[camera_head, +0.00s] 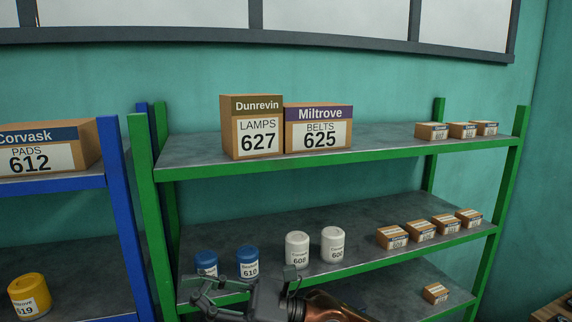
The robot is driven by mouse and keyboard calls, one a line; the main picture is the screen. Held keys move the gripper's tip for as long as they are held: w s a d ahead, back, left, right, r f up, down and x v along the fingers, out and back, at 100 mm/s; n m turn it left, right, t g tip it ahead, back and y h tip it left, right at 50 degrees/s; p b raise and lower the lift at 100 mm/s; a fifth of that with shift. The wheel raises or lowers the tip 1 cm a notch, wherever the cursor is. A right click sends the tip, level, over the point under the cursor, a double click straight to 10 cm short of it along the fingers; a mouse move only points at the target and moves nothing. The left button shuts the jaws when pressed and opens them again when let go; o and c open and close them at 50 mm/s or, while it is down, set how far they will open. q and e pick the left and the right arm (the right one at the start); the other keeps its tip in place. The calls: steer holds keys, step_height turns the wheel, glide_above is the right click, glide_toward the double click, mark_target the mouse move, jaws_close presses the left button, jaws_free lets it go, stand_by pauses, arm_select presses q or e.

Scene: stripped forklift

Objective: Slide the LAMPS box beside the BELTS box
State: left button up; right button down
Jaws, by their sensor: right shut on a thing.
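The LAMPS box (256,127), brown cardboard with an olive "Dunrevin" band and number 627, stands upright on the top shelf of the green rack. The BELTS box (318,128), lower and wider with a purple "Miltrove" band and number 625, stands directly to its right. Their edges meet in this view; whether they touch I cannot tell. My right gripper (214,293) is well below both boxes, in front of the lower shelf's blue cans. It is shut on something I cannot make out. My left gripper is not in view.
The top shelf (390,145) is bare between the BELTS box and several small cartons (462,130). Blue cans (247,262), white cans (333,245) and small cartons (421,231) stand on the shelf below. A blue rack (120,215) with a PADS box (50,148) adjoins left.

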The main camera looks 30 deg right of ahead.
steer(key=w+d+r+n+t+h, duration=0.2)
steer(key=w+d+r+n+h, duration=0.3)
steer(key=h, duration=0.4)
steer(key=s+d+r+m+t+h, duration=0.15)
steer(key=d+r+h, duration=0.25)
steer(key=d, duration=0.4)
steer(key=s+d+r+t+h, duration=0.2)
steer(key=d+r+h, duration=0.3)
steer(key=d, duration=0.3)
steer(key=s+d+r+m+t+h, duration=0.15)
steer(key=d+r+h, duration=0.25)
steer(key=d, duration=0.4)
steer(key=p, duration=0.3)
glide_toward(282, 147)
steer(key=shift+n, duration=0.3)
steer(key=w+d, duration=0.3)
steer(key=shift+w+d+r, duration=0.15)
steer(key=shift+w+r, duration=0.1)
steer(key=shift+w, duration=0.05)
steer(key=shift+w+a, duration=0.75)
steer(key=shift+w, duration=0.15)
steer(key=shift+w+a+p, duration=0.3)
steer(key=shift+w+a, duration=0.05)
steer(key=shift+w, duration=0.1)
steer(key=shift+f, duration=0.1)
